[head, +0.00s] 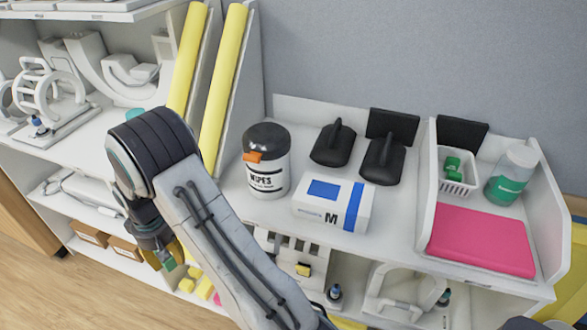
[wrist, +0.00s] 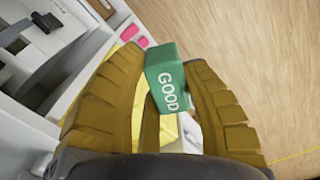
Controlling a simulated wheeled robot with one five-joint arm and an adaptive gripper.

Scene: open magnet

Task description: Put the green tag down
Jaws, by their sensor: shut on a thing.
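The green tag (wrist: 172,84), with the word GOOD in white on it, is between the two brown ribbed fingers of my gripper (wrist: 166,66) in the wrist view. The fingers are shut on its two sides and it sticks out past them. In the head view my gripper (head: 162,254) hangs low at the left, in front of the shelving, and the green tag (head: 168,263) shows small at its tip. The tag is held in the air over the wood floor side of the shelves.
A white basket (head: 457,185) with green pieces stands in a white tray beside a pink pad (head: 482,240) at the right. A wipes tub (head: 265,178) and a glove box (head: 333,203) stand on the counter. Yellow and pink blocks (head: 205,288) lie on a low shelf near my gripper.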

